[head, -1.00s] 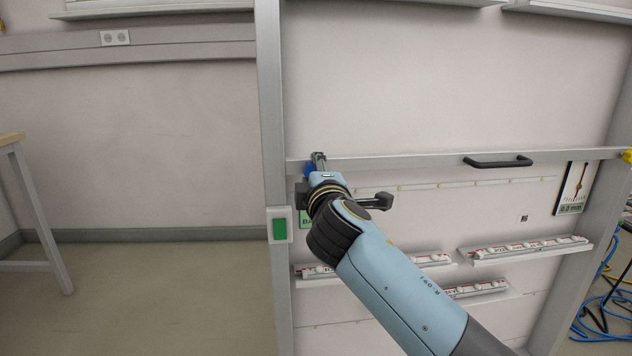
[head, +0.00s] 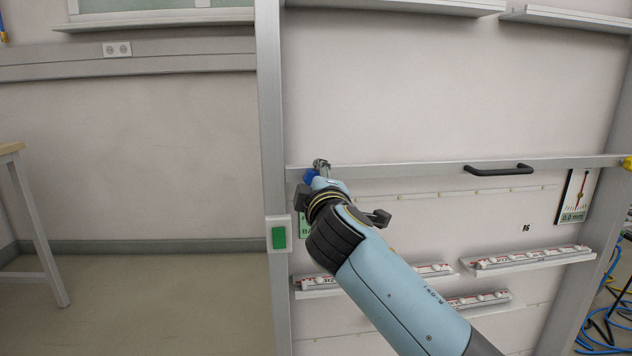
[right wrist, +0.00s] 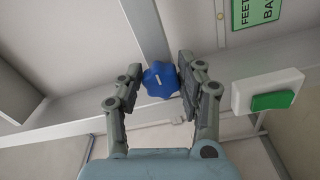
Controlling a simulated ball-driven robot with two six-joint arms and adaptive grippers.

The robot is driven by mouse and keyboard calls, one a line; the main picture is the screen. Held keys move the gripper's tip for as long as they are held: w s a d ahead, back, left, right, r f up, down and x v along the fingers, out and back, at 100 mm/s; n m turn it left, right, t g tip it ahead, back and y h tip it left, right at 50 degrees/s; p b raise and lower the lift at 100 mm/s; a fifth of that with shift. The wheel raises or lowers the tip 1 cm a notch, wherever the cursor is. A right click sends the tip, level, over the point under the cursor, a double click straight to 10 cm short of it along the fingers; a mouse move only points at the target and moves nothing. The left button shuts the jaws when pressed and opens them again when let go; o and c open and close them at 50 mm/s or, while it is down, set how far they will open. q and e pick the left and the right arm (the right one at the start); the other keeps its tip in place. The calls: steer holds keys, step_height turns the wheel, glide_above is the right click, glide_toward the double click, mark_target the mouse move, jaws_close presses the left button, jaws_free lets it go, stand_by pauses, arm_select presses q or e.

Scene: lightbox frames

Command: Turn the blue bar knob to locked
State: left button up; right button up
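The blue knob (right wrist: 160,79) has a lobed rim and a short white line on its face; it sits on a grey metal rail. In the head view only a sliver of the blue knob (head: 310,176) shows beside my right gripper (head: 321,166), which hides the rest. In the right wrist view my right gripper (right wrist: 160,68) is open, with one finger on each side of the knob. The right finger is very close to it; I cannot tell whether it touches. A gap shows at the left finger. No locked mark is readable. My left gripper is out of view.
A white box with a green button (head: 278,236) is on the frame post, close to my right gripper. A green label (right wrist: 256,20) is near the knob. A black handle (head: 498,170) is on the rail at right. Trays (head: 528,260) line the panel below.

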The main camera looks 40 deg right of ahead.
steer(key=o, duration=0.4)
steer(key=shift+r, duration=0.1)
steer(key=shift+c, duration=0.2)
steer(key=v, duration=0.7)
steer(key=shift+s, duration=0.25)
steer(key=shift+a, duration=0.1)
